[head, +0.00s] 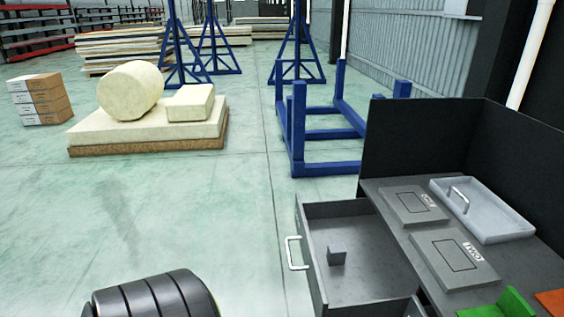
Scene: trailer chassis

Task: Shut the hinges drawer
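An open grey drawer (311,257) sticks out to the left from under a dark workbench at the lower right. Its pale bar handle (293,254) is on its left-hand front. A small grey block (337,254) lies inside, and the rest of the visible drawer floor is bare. No label reading hinges shows, so I cannot confirm which drawer this is. The drawer's near end is cut off by the picture's bottom edge. Neither of my grippers is in view.
On the bench are a light grey tray (510,228), two flat grey plates (410,205) and (452,262), a green piece (505,307) and an orange piece. A blue steel frame (330,168) stands behind the drawer.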

